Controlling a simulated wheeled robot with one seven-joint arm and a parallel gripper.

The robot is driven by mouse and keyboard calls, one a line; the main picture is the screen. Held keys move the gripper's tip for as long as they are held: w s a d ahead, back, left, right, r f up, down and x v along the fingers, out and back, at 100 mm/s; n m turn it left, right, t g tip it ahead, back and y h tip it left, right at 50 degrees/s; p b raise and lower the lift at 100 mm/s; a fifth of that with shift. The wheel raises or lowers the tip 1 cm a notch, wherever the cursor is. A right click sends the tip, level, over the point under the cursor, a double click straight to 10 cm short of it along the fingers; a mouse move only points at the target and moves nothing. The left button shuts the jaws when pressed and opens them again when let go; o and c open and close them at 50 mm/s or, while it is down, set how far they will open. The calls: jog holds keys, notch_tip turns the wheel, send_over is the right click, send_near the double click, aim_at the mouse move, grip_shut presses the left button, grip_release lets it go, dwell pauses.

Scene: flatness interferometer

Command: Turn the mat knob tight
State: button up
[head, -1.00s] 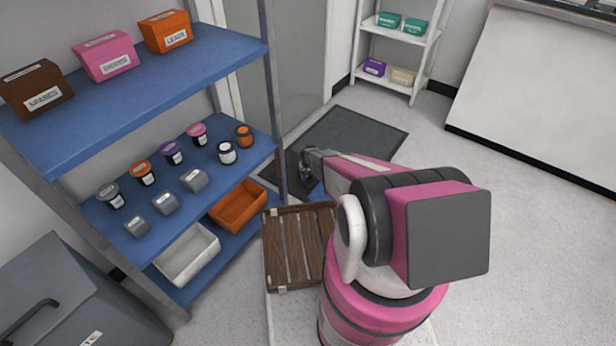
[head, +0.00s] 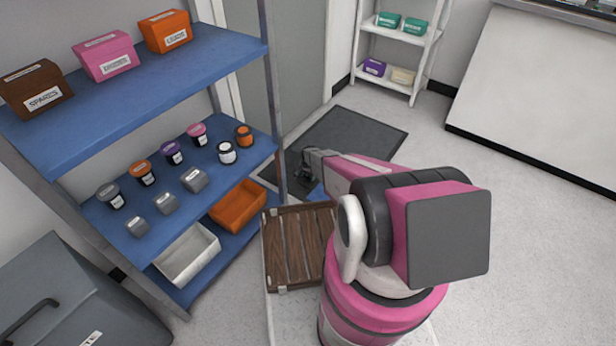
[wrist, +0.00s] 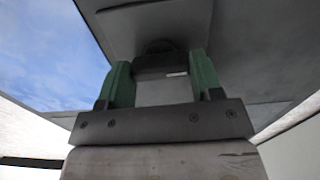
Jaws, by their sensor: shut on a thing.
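The dark grey mat (head: 355,135) lies on the floor by the door in the head view. My gripper (head: 308,168) is at the mat's near left part, beside the shelf post. In the wrist view, the green fingers of my gripper (wrist: 162,82) are shut on a dark knob (wrist: 160,68), one finger on each side. The knob sits against a grey surface (wrist: 240,45). In the head view the knob is too small and covered to make out, and its tightness cannot be told.
A blue shelf unit (head: 215,60) with boxes, jars and bins stands close to the left of my arm. A brown slatted wooden tray (head: 290,250) lies beside my arm's base. The floor at right (head: 530,230) is clear. A white shelf (head: 385,82) stands at the back.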

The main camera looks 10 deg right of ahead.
aim_at(308, 176)
dwell(0.3)
jog(key=o, duration=0.9)
notch_tip(308, 176, up, 11)
jog(key=shift+f, duration=0.1)
jog(key=s+r+n, duration=0.3)
jog(key=s+r, duration=0.8)
jog(key=r, duration=0.2)
jog(key=s+r+n, duration=0.2)
jog(key=s+r, duration=0.8)
jog(key=r, duration=0.4)
jog(key=s+r+n, duration=0.3)
jog(key=s+r, duration=0.8)
jog(key=r, duration=0.3)
jog(key=shift+s+a+r+n, duration=0.15)
jog(key=shift+s+r+n, duration=0.05)
jog(key=shift+s+n, duration=0.1)
